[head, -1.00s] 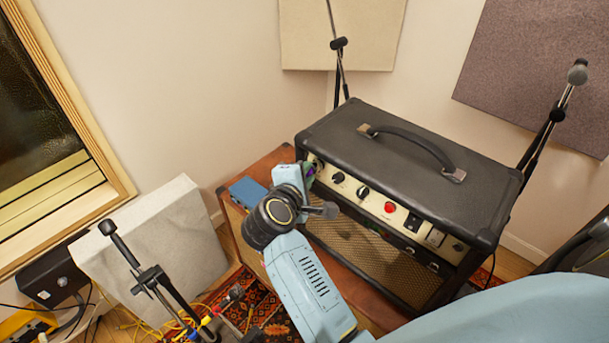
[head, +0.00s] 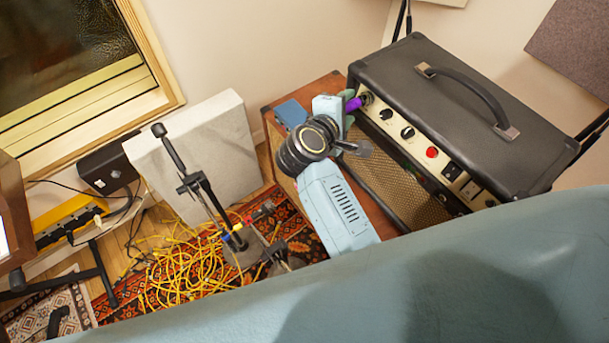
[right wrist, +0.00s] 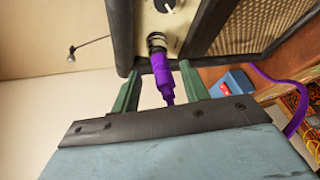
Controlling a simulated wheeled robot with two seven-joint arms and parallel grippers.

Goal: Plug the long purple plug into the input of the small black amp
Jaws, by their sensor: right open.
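The small black amp (head: 470,115) sits on a brown cabinet, its cream control panel facing me. The long purple plug (head: 354,104) is at the left end of that panel. In the right wrist view the purple plug (right wrist: 162,75) meets a dark round jack (right wrist: 156,42), its metal tip not visible, so it appears seated there. My right gripper (right wrist: 157,95) is open, with one green finger on each side of the plug and gaps between. In the head view my right gripper (head: 347,105) is partly hidden by its own wrist. My left gripper is not in view.
A blue box (head: 291,113) sits on the brown cabinet (head: 284,160) left of the amp. A microphone stand (head: 205,190) and tangled yellow cables (head: 185,265) are on the rug. A purple cable (right wrist: 295,120) hangs at the right in the wrist view.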

